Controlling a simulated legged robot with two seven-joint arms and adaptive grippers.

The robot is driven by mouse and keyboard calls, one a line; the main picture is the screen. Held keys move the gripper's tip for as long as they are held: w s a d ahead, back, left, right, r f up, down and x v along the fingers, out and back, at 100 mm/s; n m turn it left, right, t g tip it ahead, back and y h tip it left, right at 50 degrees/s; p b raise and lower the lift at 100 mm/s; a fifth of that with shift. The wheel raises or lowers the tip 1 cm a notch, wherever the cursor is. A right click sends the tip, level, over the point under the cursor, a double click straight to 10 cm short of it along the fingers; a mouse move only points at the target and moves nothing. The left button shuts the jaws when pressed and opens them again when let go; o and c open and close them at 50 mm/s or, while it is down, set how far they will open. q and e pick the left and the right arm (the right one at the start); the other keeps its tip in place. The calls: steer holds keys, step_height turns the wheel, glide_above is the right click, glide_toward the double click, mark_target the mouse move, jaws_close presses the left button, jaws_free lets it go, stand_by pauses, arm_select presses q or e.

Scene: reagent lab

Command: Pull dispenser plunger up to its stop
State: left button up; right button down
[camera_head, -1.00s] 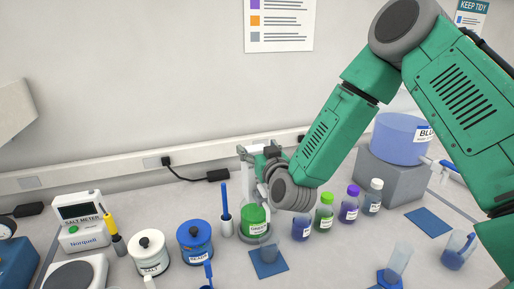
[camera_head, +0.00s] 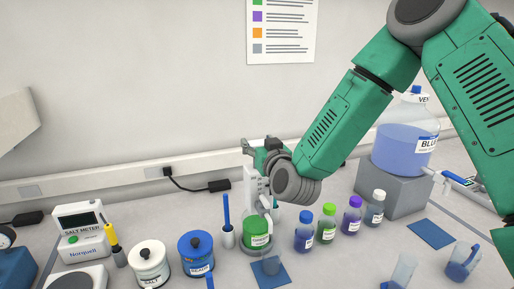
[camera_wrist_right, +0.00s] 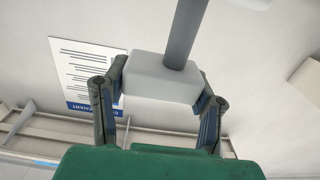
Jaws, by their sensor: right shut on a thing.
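The dispenser bottle (camera_head: 258,236) with green liquid stands on the bench in the head view, left of the row of capped bottles. My right gripper (camera_head: 268,146) is above it at the top of the white dispenser part (camera_head: 250,186). In the right wrist view, my right gripper (camera_wrist_right: 158,98) is shut on the pale grey block-shaped plunger head (camera_wrist_right: 162,80), with a finger at each side. A darker grey rod (camera_wrist_right: 186,30) runs from that block to the top of the picture. My left gripper is in neither view.
Several capped bottles (camera_head: 327,224) stand right of the dispenser. Two lidded jars (camera_head: 196,254) and a salt meter (camera_head: 84,232) are at left. A large blue bottle (camera_head: 404,150) sits on a grey block (camera_head: 392,188).

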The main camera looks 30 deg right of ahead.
steer(key=c, duration=0.6)
jaws_free()
steer(key=shift+r, duration=0.2)
steer(key=shift+c, duration=0.2)
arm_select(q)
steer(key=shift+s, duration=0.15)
arm_select(e)
steer(key=shift+s, duration=0.2)
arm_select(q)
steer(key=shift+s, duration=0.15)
arm_select(e)
steer(key=v, duration=1.1)
steer(key=shift+s+a, duration=0.2)
steer(key=shift+s, duration=0.2)
steer(key=shift+f, duration=0.1)
